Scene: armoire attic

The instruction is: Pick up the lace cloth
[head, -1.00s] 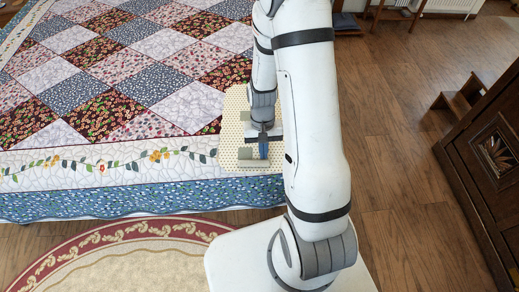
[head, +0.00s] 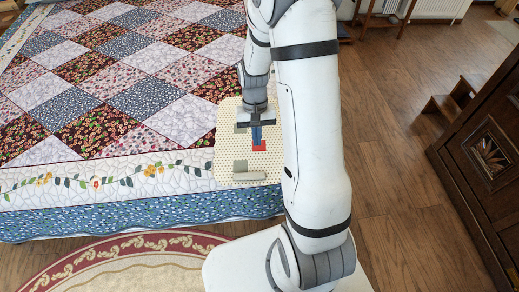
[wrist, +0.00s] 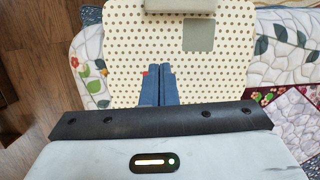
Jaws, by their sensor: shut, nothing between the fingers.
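A cream, dotted board or cloth with rounded corners (head: 226,150) lies on the bed's corner and also fills much of the wrist view (wrist: 118,55). I cannot tell for sure which thing is the lace cloth. A small red patch (head: 260,146) lies on the dotted surface by my fingertips; only slivers of it show beside them in the wrist view. A flat grey-green square (wrist: 198,35) lies apart from the fingers. My gripper (head: 257,141), with blue fingers, is shut and empty, pointing down over the dotted surface. Whether it touches is unclear.
A grey-beige block (head: 249,177) lies near the dotted surface's front edge. The patchwork quilt (head: 150,97) spreads left and behind. A dark carved wooden piece (head: 480,150) stands at the right, with open wooden floor (head: 385,150) before it.

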